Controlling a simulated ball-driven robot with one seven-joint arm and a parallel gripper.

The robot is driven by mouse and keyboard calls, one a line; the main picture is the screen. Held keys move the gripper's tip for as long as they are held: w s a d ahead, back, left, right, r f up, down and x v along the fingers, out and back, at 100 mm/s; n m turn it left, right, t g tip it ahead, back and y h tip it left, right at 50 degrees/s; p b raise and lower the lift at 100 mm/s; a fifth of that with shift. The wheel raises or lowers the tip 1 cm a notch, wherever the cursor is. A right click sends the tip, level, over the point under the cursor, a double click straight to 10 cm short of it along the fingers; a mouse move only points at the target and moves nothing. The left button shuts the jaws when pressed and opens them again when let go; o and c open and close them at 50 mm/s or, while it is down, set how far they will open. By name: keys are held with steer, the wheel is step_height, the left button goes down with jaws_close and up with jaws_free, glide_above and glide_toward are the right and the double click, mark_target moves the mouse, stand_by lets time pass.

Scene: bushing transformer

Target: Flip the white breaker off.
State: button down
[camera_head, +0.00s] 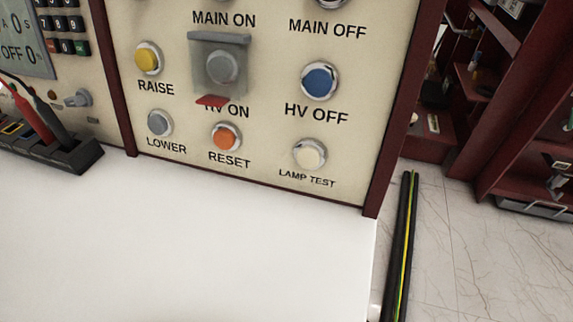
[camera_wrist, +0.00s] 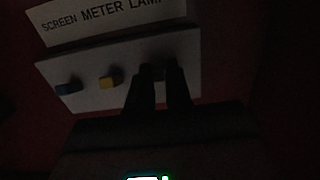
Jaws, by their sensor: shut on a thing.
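In the dark wrist view, a pale switch plate (camera_wrist: 120,88) carries a row of small breakers under a label strip (camera_wrist: 100,18) reading SCREEN METER LAMP. A blue breaker (camera_wrist: 67,88) sits at the left and a yellow breaker (camera_wrist: 110,78) right of it. My gripper (camera_wrist: 160,76) is at the right part of the plate, its two dark fingers closed around the breaker below LAMP. The fingers mostly cover that breaker, and its colour and position are too dark to tell. The head view shows neither my gripper nor these breakers.
The head view shows a control panel (camera_head: 270,140) with several round buttons, a covered HV ON button (camera_head: 222,68), and a white tabletop (camera_head: 180,250). Test leads (camera_head: 35,110) stand at left. A black pole (camera_head: 402,250) and dark red shelves (camera_head: 490,90) are at right.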

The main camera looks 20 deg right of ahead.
steer(key=f+t+h+b, duration=0.1)
steer(key=t+h+b, duration=0.1)
steer(key=b, duration=0.4)
steer(key=shift+f+t, duration=0.4)
steer(key=shift+s, duration=0.1)
steer(key=c, duration=1)
jaws_free()
steer(key=shift+a+r, duration=0.1)
steer(key=shift+c, duration=0.2)
steer(key=p+v, duration=0.2)
steer(key=v, duration=0.9)
